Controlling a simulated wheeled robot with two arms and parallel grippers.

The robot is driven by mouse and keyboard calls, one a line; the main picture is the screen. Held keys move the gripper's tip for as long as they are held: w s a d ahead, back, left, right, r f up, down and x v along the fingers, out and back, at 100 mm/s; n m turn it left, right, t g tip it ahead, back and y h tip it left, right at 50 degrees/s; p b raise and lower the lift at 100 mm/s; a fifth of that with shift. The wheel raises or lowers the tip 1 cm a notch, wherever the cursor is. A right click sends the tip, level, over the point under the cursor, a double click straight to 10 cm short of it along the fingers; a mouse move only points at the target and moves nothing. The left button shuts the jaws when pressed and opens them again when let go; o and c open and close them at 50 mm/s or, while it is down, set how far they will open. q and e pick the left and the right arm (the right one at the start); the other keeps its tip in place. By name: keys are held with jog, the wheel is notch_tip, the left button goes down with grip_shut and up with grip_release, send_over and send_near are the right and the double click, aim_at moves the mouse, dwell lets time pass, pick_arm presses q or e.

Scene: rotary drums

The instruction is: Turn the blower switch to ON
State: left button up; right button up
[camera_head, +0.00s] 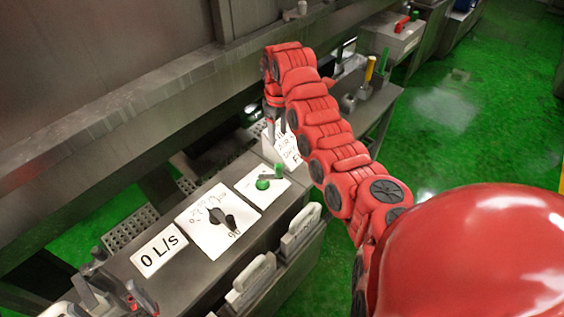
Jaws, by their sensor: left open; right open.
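A control panel (165,286) carries a green switch knob (263,184) on a white plate. To its left is a black dial (225,217) on a larger white plate with percent marks. No readable blower name or ON mark shows, so I cannot tell which control is the blower switch. My red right arm reaches over from the right. Its gripper (274,118) hangs down behind the panel's far end, above and apart from the green knob. Its fingers are small, partly hidden and open. I cannot make out my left gripper.
A "0 L/s" display (159,250) lies left of the dial. A tilted white sign (287,150) stands beside my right gripper. White handled boxes (300,230) line the panel's near side. Yellow (369,70) and green handles stand farther back. Unclear grey parts sit at the bottom left.

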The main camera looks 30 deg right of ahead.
jog(key=b, duration=0.1)
send_over(279, 165)
jog(key=f, duration=0.5)
jog(key=shift+a+f, duration=0.1)
jog(key=shift+a, duration=0.1)
notch_tip(279, 165, down, 8)
jog(key=p, duration=0.2)
jog(key=shift+d+f+p, duration=0.15)
jog(key=shift+f+p, duration=0.05)
jog(key=shift+p, duration=0.15)
notch_tip(279, 165, down, 2)
jog(key=shift+f+b, duration=0.1)
jog(key=shift+b, duration=0.25)
jog(key=shift+f, duration=0.6)
grip_shut()
